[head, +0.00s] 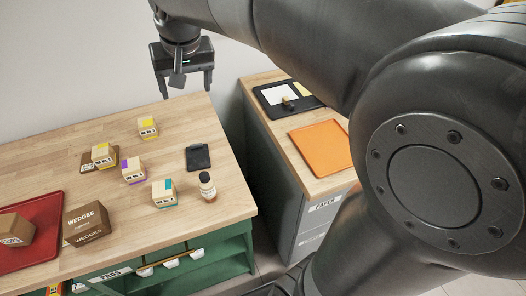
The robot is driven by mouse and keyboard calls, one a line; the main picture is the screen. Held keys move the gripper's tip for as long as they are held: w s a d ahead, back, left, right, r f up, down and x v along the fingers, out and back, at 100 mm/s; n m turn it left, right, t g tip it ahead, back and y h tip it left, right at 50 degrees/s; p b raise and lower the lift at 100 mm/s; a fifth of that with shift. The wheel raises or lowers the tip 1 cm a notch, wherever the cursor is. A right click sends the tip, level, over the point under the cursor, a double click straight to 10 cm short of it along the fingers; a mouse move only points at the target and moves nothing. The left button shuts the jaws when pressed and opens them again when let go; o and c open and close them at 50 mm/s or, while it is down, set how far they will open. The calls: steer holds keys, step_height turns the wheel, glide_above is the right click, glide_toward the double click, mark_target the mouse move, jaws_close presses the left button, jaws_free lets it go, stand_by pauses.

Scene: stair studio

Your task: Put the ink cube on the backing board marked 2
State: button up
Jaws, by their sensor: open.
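Several small pale cubes with coloured labels stand on the wooden bench: a yellow-topped one (148,127) at the back, another yellow-topped one (103,155), a purple-marked one (133,170) and a teal-marked one (164,193). Their print is too small to read, so I cannot tell which is the ink cube. The front yellow-topped cube is on or against a brown board (87,165). A dark flat board (198,157) lies to the right; no number 2 is legible on either. My gripper (187,92) is open and empty, above the bench's back edge, apart from every cube.
A WEDGES box (87,223) and a red tray (50,207) with a box (14,230) are front left. Across a gap, a cabinet holds an orange tray (322,146) and a black tray (268,103).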

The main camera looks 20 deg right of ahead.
steer(key=s+d+f+t, duration=0.1)
steer(key=s+d+f, duration=0.2)
steer(key=s, duration=0.6)
steer(key=s+d+f+t, duration=0.1)
steer(key=s+d+f, duration=0.2)
steer(key=s+d, duration=0.4)
steer(key=s, duration=0.3)
steer(key=shift+f+h, duration=0.3)
steer(key=shift+h, duration=0.1)
